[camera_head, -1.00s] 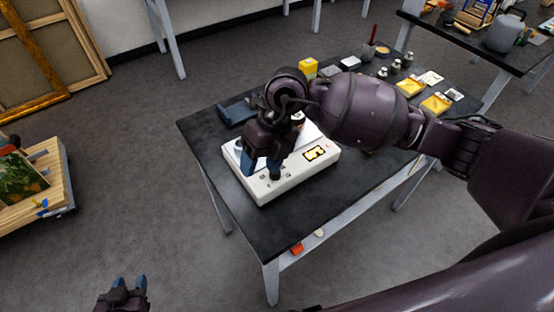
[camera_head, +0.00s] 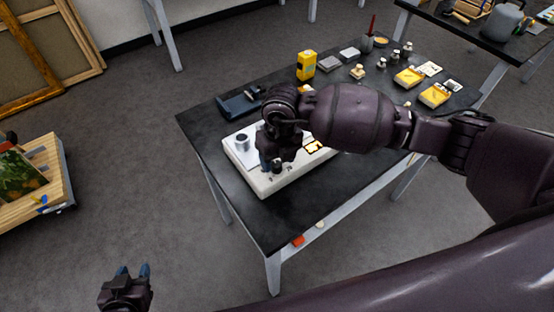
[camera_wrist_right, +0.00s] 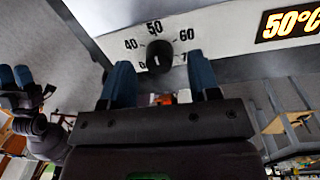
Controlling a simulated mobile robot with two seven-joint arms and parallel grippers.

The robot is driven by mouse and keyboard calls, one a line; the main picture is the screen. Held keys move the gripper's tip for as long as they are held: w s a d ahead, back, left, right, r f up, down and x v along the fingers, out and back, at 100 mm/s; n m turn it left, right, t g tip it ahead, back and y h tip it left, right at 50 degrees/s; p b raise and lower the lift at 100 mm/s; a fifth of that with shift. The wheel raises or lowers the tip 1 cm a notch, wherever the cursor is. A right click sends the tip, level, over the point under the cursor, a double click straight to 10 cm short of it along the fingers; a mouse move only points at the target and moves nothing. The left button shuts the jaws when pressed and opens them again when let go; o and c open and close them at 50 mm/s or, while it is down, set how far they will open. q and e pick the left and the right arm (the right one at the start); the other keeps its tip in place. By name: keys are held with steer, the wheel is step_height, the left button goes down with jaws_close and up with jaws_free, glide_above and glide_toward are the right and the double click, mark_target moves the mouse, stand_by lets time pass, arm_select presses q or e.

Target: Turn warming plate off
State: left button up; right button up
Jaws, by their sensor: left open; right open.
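The warming plate (camera_head: 241,172) is a white box on the dark table, with a small metal cup (camera_head: 242,141) on its top. In the right wrist view its front panel (camera_wrist_right: 215,30) shows a black knob (camera_wrist_right: 159,56), marks 40, 50 and 60 around it, and a display (camera_wrist_right: 289,24) reading 50°C. The knob's white line points up toward 50. My right gripper (camera_wrist_right: 160,82) is open, its blue fingers on either side of the knob; I cannot tell whether they touch it. In the head view the right hand covers part of the panel. My left gripper (camera_head: 133,270) is open and empty, low at the left, away from the table.
On the black table (camera_head: 205,127) stand a dark blue tool (camera_head: 240,103), a yellow box (camera_head: 306,65), yellow trays (camera_head: 434,95) and small jars behind the plate. A wooden cart (camera_head: 50,185) stands at left. The floor between is clear.

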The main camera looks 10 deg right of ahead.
steer(key=shift+f, duration=0.75)
steer(key=shift+c, duration=0.2)
steer(key=c, duration=0.9)
